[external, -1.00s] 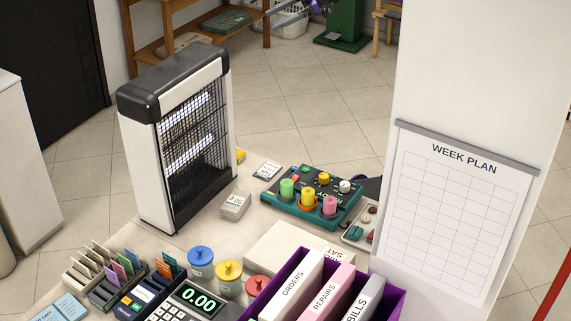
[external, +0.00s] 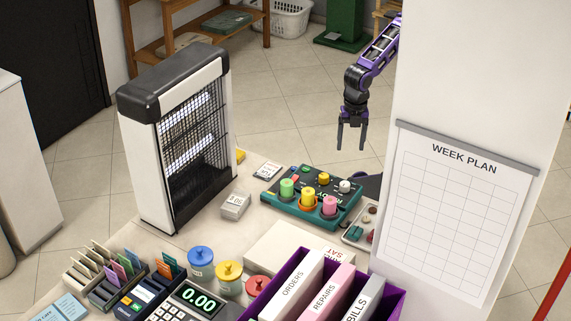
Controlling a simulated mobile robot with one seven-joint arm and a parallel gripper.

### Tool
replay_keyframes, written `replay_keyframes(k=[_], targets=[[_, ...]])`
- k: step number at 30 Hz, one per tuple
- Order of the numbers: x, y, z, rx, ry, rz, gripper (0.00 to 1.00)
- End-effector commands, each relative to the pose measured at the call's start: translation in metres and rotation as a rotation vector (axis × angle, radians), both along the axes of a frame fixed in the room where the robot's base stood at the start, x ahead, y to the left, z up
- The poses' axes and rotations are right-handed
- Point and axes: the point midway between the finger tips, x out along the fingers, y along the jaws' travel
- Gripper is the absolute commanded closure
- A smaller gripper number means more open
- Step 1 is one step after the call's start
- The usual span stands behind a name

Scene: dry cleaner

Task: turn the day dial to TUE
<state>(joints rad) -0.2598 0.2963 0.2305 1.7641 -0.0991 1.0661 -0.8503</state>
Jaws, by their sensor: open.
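A teal control box (external: 282,208) lies on the counter, right of the middle. On its top stand a green knob (external: 287,189), a yellow knob (external: 308,196) on an orange base, a pink knob (external: 330,206), a smaller yellow knob (external: 323,178) and a white knob (external: 345,186). The lettering is too small to read, so I cannot tell which is the day dial or its setting. My gripper (external: 351,148) is open and empty, pointing down, above and behind the box's right side. It appears clear of the knobs.
A tall heater-like unit (external: 148,170) with a grille stands left of the box. A white pillar with a week plan sheet (external: 455,215) rises on the right. A small tray (external: 352,235) sits beside the box. A purple file holder (external: 391,296) stands in front.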

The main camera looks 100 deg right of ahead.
Motion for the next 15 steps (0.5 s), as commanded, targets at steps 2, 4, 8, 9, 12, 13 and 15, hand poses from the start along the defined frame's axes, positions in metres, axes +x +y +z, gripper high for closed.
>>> replay_keyframes(k=[2,4,8,9,12,13,15], targets=[[0.000,0.000,-0.020,-0.002,0.004,-0.001,0.28],[0.000,0.000,-0.035,-0.001,0.004,-0.001,0.28],[0.002,-0.001,-0.064,-0.001,0.003,-0.002,0.28],[0.002,-0.001,-0.073,-0.001,0.003,-0.002,0.28],[0.003,-0.001,-0.094,-0.002,0.003,-0.002,0.28],[0.003,-0.001,-0.101,-0.002,0.002,-0.002,0.28],[0.003,-0.001,-0.114,-0.002,0.001,-0.002,0.28]])
